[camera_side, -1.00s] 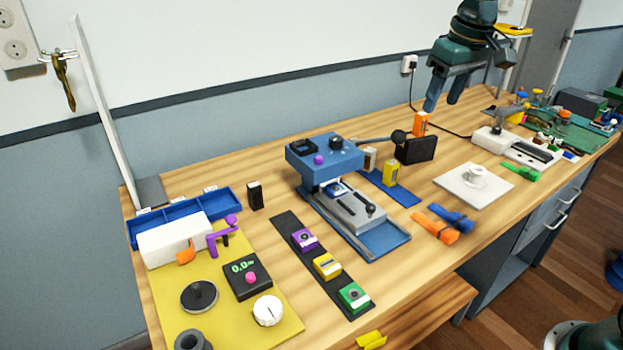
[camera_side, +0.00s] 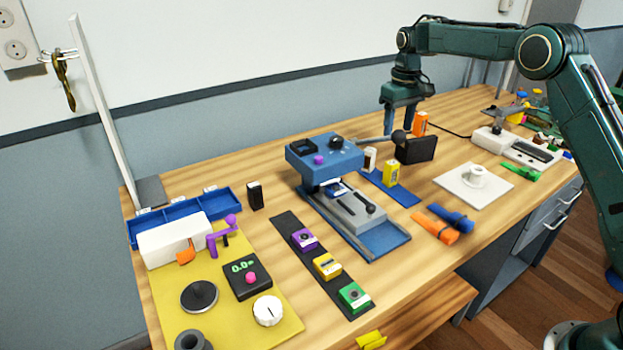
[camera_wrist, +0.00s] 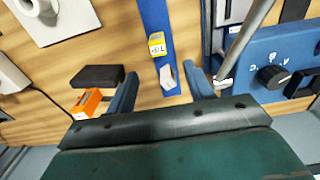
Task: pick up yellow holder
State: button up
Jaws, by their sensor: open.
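Several yellow things show, and I cannot tell which is the yellow holder. An upright yellow block (camera_side: 390,173) stands on a blue strip (camera_side: 408,194); it also shows in the wrist view (camera_wrist: 157,44), with dark lettering. A yellow block (camera_side: 327,265) lies on a black strip between a purple block (camera_side: 303,239) and a green block (camera_side: 354,296). A yellow piece (camera_side: 371,341) lies by the front edge. My gripper (camera_side: 400,127) points down, open and empty, beyond the blue strip. In the wrist view its fingers (camera_wrist: 160,75) stand apart, a white block (camera_wrist: 167,76) between them in the picture.
A blue press (camera_side: 325,158) with a long lever stands left of the gripper. A white plate (camera_side: 473,187) lies farther right.

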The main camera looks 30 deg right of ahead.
aim_at(392, 163)
jog(key=shift+w+d+f, duration=0.1)
jog(key=shift+f, duration=0.2)
jog(key=shift+f, duration=0.1)
notch_tip(392, 163, down, 8)
jog(key=shift+f, duration=0.2)
dwell(0.4)
jog(key=shift+w+d+f, duration=0.1)
jog(key=shift+d+f, duration=0.05)
jog(key=shift+f, duration=2.45)
